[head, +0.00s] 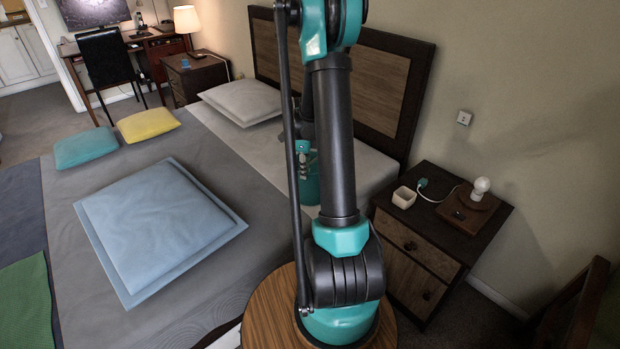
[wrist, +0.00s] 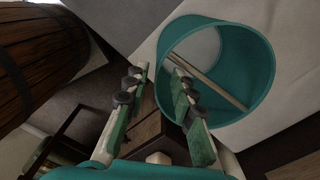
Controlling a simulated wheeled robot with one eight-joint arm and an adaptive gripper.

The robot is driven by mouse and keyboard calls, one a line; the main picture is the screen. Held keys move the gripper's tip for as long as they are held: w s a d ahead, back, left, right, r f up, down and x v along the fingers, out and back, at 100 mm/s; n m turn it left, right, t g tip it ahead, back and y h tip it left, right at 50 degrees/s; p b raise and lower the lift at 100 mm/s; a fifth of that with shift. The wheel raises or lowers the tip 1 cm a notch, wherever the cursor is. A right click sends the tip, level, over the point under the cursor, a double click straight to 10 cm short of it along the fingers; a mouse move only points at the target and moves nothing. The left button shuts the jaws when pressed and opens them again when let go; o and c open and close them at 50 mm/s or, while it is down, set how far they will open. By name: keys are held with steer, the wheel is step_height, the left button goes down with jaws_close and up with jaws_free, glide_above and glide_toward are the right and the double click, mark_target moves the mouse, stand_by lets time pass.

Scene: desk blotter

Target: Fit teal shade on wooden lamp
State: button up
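The teal shade (wrist: 238,64) is a hollow cylinder seen through its open end, with a pale bar across it, in the wrist view. My gripper (wrist: 162,70) shows two separated fingers with a gap between them. The right finger overlaps the shade's near rim; the left finger lies outside it. I cannot tell whether either touches it. In the head view my gripper (head: 304,155) is mostly hidden behind my arm, with teal behind it that I cannot separate clearly. The wooden lamp (head: 467,211) stands shadeless on the right nightstand, with a bare white bulb (head: 481,186).
The bed (head: 110,175) carries a blue cushion (head: 160,225), smaller teal and yellow cushions, and pillows. The headboard (head: 385,85) rises behind.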

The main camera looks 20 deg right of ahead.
mark_target(309, 188)
step_height(309, 188, down, 6)
stand_by(0.5)
jaws_close()
